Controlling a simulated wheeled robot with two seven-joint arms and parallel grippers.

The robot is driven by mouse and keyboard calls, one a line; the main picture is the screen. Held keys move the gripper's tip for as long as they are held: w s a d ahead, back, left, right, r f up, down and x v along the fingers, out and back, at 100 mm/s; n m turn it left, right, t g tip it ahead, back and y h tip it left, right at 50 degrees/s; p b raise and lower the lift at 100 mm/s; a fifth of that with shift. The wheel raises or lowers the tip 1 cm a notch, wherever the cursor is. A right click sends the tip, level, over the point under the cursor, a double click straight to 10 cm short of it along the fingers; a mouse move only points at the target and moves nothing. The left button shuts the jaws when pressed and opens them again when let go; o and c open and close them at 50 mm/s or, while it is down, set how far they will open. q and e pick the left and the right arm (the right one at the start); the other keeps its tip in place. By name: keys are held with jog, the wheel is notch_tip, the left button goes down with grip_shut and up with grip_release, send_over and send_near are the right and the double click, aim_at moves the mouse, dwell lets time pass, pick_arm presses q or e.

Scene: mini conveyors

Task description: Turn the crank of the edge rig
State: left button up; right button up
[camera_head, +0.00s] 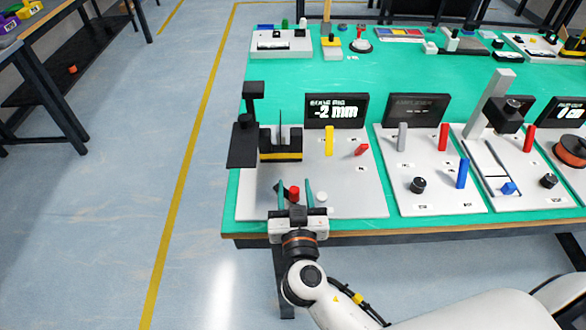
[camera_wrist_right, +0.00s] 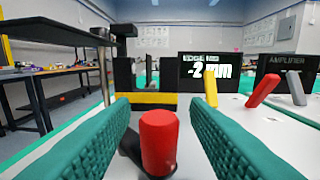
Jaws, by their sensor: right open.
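The edge rig (camera_head: 350,190) is a light grey panel at the near left of the table. Its display (camera_head: 336,111) reads "-2 mm". The crank's red knob (camera_head: 294,192) stands near the panel's front edge; in the wrist view the red knob (camera_wrist_right: 158,140) is upright, with a dark crank arm (camera_wrist_right: 133,148) beneath it, partly hidden. My right gripper (camera_head: 294,185) is open, its two green fingers on either side of the knob. In the wrist view gaps show between knob and fingers. My left gripper is not in view.
A black block with a yellow stripe (camera_head: 281,156) stands behind the crank. A yellow lever (camera_head: 329,142), a red lever (camera_head: 361,150) and a white knob (camera_head: 322,197) are on the same panel. The amplifier panel (camera_head: 440,205) is to the right. Floor left of the table is clear.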

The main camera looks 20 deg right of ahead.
jog(key=shift+w, duration=0.25)
jog(key=shift+s+r, duration=0.1)
grip_shut()
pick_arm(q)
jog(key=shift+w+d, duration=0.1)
pick_arm(e)
jog(key=shift+d+y, duration=0.15)
jog(key=shift+y, duration=0.15)
